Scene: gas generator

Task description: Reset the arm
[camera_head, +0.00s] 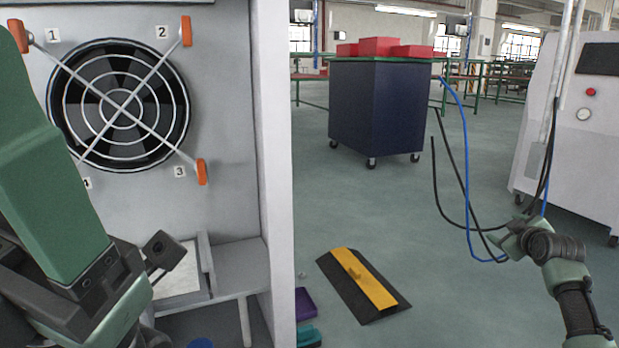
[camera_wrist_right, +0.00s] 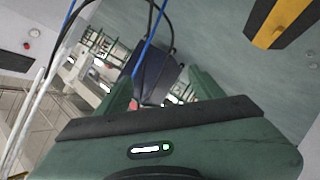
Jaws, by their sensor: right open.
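My right arm comes in from the lower right in the head view, with its gripper end (camera_head: 510,240) held over the open floor. In the right wrist view the two green fingers of my right gripper (camera_wrist_right: 162,88) stand apart, with nothing seen held between them. My left arm (camera_head: 45,190) fills the left edge of the head view, close in front of the fan panel. A dark part at its end (camera_head: 162,250) shows beside a pale tray, but its jaws cannot be made out.
A grey cabinet with a round fan (camera_head: 118,105) and orange clips (camera_head: 202,172) stands at left. A yellow-black ramp (camera_head: 360,283) lies on the floor. A dark trolley (camera_head: 375,108) carries red boxes (camera_head: 382,47). Blue and black hoses (camera_head: 466,160) hang near my right gripper, beside a white machine (camera_head: 575,150).

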